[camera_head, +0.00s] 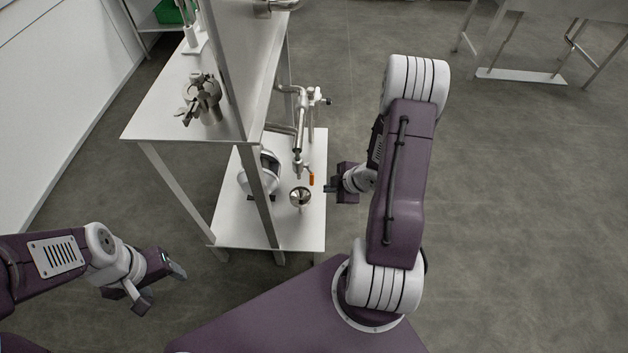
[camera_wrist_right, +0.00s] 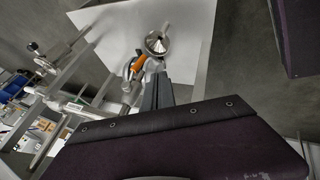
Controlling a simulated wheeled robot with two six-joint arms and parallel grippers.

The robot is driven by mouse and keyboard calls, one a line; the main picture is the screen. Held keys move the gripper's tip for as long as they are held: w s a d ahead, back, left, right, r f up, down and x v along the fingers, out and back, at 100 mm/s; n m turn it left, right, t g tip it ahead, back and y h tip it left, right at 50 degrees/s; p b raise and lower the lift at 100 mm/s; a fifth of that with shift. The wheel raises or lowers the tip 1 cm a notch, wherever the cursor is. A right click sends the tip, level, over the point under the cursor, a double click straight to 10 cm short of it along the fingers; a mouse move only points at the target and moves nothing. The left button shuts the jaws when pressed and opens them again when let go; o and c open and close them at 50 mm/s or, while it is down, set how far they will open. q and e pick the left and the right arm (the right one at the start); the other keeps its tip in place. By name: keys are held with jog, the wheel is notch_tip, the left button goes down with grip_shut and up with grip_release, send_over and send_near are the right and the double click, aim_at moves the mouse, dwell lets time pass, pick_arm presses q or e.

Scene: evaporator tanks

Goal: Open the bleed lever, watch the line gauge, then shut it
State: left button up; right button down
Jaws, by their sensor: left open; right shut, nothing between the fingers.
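The bleed lever has an orange handle (camera_head: 311,179) and sits on the steel pipework above the lower shelf. In the right wrist view the orange handle (camera_wrist_right: 129,64) shows just beyond and left of my fingers. A shiny steel funnel-like cup (camera_head: 299,196) is just below it. My right gripper (camera_head: 331,187) is shut and empty, to the right of the lever and cup, apparently apart from them; its fingers show in the wrist view (camera_wrist_right: 158,92). My left gripper (camera_head: 160,283) is open and empty over the floor at lower left. I cannot make out a gauge face.
A white steel rack with an upper shelf (camera_head: 165,110) and lower shelf (camera_head: 235,225) holds the pipework (camera_head: 300,120). A rack post (camera_head: 260,205) stands left of the cup. A steel clamp-like fitting (camera_head: 200,95) lies on the upper shelf. Floor (camera_head: 520,200) on the right is clear.

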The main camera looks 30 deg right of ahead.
aim_at(312, 183)
jog(key=w+f+b, duration=0.3)
jog(key=w+f, duration=0.5)
jog(key=shift+w, duration=0.15)
jog(key=shift+a, duration=0.1)
jog(key=shift+w+d, duration=0.2)
jog(key=shift+w, duration=0.3)
jog(key=shift+w+f, duration=0.1)
jog(key=shift+f, duration=0.15)
jog(key=shift+r, duration=0.1)
